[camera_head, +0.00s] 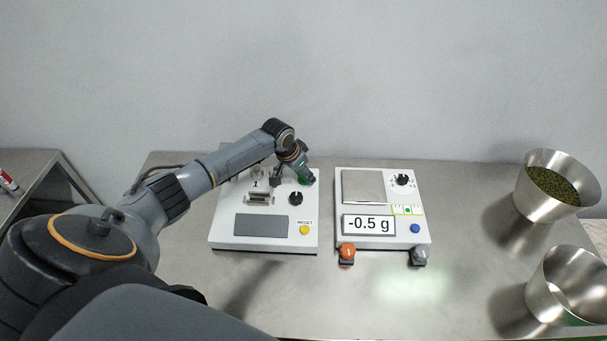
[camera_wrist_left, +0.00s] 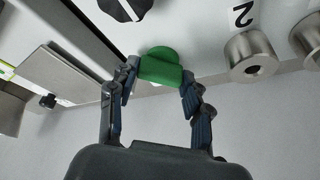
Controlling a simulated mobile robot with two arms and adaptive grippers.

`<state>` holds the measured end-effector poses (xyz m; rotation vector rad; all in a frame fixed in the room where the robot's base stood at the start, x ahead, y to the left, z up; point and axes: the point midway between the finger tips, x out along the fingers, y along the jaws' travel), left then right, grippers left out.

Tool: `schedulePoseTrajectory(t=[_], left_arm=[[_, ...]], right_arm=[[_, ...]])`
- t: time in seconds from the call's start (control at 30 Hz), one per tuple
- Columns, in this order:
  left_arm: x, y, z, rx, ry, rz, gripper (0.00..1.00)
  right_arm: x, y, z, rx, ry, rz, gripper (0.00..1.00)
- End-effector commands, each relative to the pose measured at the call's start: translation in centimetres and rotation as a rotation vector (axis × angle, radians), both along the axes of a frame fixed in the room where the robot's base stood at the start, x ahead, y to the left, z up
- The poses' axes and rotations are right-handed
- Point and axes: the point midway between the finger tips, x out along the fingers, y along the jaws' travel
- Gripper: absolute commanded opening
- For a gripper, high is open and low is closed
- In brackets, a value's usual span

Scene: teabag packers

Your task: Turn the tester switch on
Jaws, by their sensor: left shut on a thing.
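The tester (camera_head: 225,232) is a white box on the table, left of the scale. Its display (camera_head: 261,225) is dark grey and blank. The green switch (camera_wrist_left: 160,68) is at the tester's back right corner, and a little of its green shows in the head view. My left gripper (camera_head: 304,178) reaches down over that corner. In the left wrist view its two fingertips (camera_wrist_left: 158,84) are shut on the green switch, one on each side. The gripper hides most of the switch in the head view. My right gripper is in neither view.
The tester also has a black knob (camera_head: 296,198), a yellow reset button (camera_head: 305,230) and metal sockets (camera_wrist_left: 250,52). A white scale (camera_head: 383,244) reading -0.5 g stands close on the right. Two metal bowls (camera_head: 541,205) (camera_head: 548,300) stand at far right.

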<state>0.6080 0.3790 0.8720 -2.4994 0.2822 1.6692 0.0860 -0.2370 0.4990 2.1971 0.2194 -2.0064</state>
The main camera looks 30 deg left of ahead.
Motion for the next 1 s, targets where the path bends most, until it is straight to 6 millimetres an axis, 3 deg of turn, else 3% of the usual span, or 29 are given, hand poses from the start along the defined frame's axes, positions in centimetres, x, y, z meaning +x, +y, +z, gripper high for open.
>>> schedulePoseTrajectory(t=[0.6, 1.0], left_arm=[[0.3, 0.3, -0.4, 0.001, -0.003, -0.561, 0.17], [0.3, 0.4, -0.2, 0.001, -0.001, -0.770, 0.17]], right_arm=[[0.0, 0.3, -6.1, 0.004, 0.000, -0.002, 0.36], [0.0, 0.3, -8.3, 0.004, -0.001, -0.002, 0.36]])
